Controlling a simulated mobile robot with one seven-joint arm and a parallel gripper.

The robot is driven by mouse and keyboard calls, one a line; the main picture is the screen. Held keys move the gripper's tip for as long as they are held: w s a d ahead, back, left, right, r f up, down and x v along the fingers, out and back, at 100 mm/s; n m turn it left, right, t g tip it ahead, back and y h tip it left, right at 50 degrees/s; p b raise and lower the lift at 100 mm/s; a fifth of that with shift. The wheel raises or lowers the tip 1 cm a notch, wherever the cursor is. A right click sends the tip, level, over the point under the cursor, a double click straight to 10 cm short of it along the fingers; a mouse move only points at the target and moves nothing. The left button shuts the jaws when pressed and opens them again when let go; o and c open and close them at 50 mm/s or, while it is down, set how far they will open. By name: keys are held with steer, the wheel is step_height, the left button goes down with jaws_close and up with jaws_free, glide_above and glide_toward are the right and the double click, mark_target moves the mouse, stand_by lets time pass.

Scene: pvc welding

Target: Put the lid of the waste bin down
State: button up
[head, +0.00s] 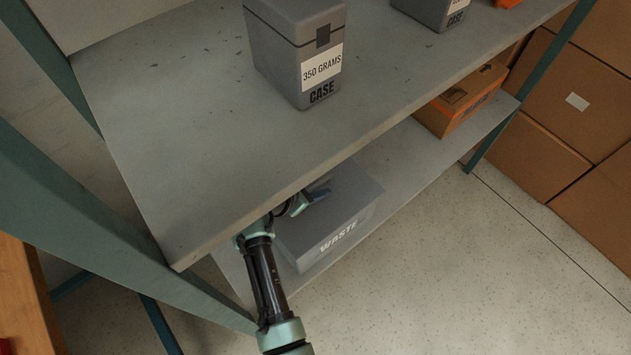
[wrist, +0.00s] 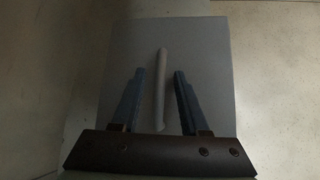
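The grey waste bin (head: 362,221), marked WASTE, stands on the lower shelf, partly hidden by the upper shelf and my arm. Its flat grey top, the lid (head: 352,187), looks seated on the bin; no gap shows. In the wrist view the lid (wrist: 205,52) fills the middle as a grey rectangle, with a pale bar handle (wrist: 160,88) along it. My gripper (head: 318,196) is over the lid, under the upper shelf's edge. In the wrist view my gripper (wrist: 159,72) is open, one finger on each side of the handle, with gaps on both sides.
The upper shelf (head: 160,130) overhangs the bin and my arm. It carries a grey case (head: 295,60) marked 350 GRAMS and another case (head: 432,12). An orange-brown box (head: 460,100) stands farther along the lower shelf. Cardboard boxes (head: 560,110) are stacked at right. The floor (head: 480,270) in front is clear.

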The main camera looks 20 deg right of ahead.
steer(key=shift+r, duration=0.35)
steer(key=p+v, duration=0.2)
steer(key=v, duration=0.5)
steer(key=shift+s+a+r, duration=0.1)
steer(key=shift+s+r, duration=0.05)
